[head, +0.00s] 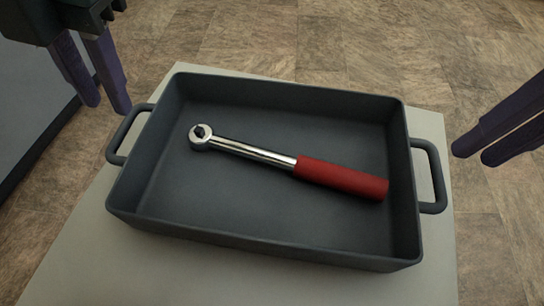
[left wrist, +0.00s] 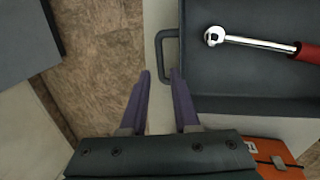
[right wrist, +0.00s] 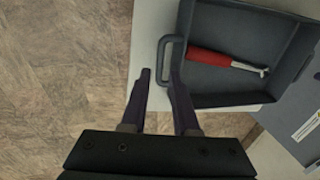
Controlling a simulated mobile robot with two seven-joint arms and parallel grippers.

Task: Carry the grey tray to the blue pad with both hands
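The dark grey tray (head: 270,235) rests on a pale stand, with a looped handle at each short end. A ratchet wrench (head: 245,150) with a red grip lies inside it. My left gripper (head: 108,100) is open and empty, just above and outside the tray's left handle (head: 122,138); that handle also shows in the left wrist view (left wrist: 163,45). My right gripper (head: 472,152) is open and empty, to the right of the right handle (head: 438,180) and apart from it. The right handle also shows in the right wrist view (right wrist: 162,62). No blue pad is identifiable.
The pale stand top (head: 240,285) shows around the tray. A grey surface (head: 30,100) with a dark edge stands at the left. An orange object (left wrist: 270,155) shows low in the left wrist view. Brown tiled floor (head: 330,40) lies beyond the stand.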

